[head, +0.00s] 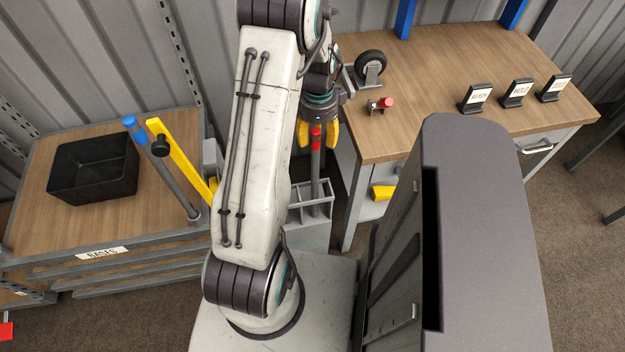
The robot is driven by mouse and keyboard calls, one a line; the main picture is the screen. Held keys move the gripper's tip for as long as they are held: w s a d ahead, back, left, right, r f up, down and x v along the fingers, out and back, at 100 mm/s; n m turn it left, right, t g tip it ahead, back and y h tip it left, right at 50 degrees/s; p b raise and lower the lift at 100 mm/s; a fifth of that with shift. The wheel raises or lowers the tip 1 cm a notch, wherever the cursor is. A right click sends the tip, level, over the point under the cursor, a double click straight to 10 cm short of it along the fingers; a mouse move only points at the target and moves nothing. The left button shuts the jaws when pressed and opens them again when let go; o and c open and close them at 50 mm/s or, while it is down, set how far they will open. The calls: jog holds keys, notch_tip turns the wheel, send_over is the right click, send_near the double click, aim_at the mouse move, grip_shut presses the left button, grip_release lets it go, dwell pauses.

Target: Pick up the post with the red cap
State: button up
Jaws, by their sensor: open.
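The post with the red cap (316,138) stands upright, its grey shaft running down into a grey divided rack (314,203) beside my base. My gripper (317,147) points down over it with its yellow fingers apart, one on each side of the red part. I cannot tell whether either finger touches the post. The top end of the post is hidden under the gripper body. A blue-topped post (130,123) leans at the left, with a yellow bar (178,155) beside it.
A wooden bench (440,70) at the right holds a caster wheel (370,66), a small red-ended part (386,103) and three label stands. A lower bench (60,222) at the left holds a black bin (93,168). My arm hides part of the rack area.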

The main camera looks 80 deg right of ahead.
aim_at(315, 149)
jog(key=shift+w+a+f+p, duration=0.1)
jog(key=shift+w+f+p, duration=0.1)
jog(key=shift+f, duration=1.15)
jog(key=shift+w+a+f+p, duration=0.1)
jog(key=shift+f+p, duration=0.1)
jog(key=shift+f, duration=1.15)
jog(key=shift+c, duration=0.3)
grip_shut()
